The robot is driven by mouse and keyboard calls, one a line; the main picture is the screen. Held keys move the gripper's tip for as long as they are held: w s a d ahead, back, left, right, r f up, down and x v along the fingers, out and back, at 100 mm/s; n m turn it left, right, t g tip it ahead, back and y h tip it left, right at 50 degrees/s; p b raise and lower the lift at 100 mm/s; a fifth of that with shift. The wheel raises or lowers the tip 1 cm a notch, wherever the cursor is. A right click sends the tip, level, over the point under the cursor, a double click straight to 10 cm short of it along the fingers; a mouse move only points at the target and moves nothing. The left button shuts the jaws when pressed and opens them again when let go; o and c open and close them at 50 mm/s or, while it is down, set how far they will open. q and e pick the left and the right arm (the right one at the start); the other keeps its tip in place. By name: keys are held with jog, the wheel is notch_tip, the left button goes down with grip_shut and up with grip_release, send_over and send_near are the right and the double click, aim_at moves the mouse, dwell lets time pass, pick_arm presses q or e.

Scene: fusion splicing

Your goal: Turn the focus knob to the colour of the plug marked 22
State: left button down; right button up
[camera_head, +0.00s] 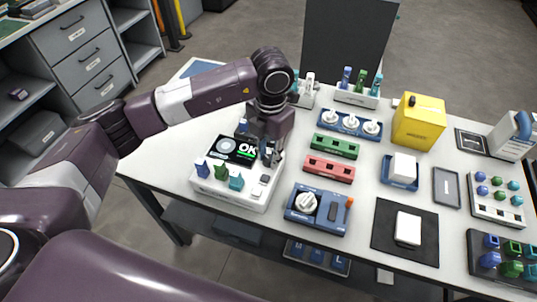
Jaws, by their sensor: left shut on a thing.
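My left gripper (269,157) points down over the back right of a white splicer (252,198) with a screen reading "OK". It is shut on a small part there, mostly hidden by the fingers; I cannot tell what it is. A blue plug (202,169), a green plug (221,173) and a teal plug (236,182) stand along the splicer's front left. No plug number is legible. My right gripper is out of view.
Green (336,147) and red (329,169) strips lie right of the gripper. Behind them are a blue tray (349,124) with white round parts and a yellow box (419,122). A black mat (385,231) holds a white block (408,229). Racks of coloured plugs stand far right.

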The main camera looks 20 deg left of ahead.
pick_arm(q)
jog(key=shift+r, duration=0.1)
jog(key=c, duration=1.6)
grip_release()
notch_tip(320, 180, up, 12)
jog(key=shift+d+f, duration=0.1)
jog(key=shift+d, duration=0.05)
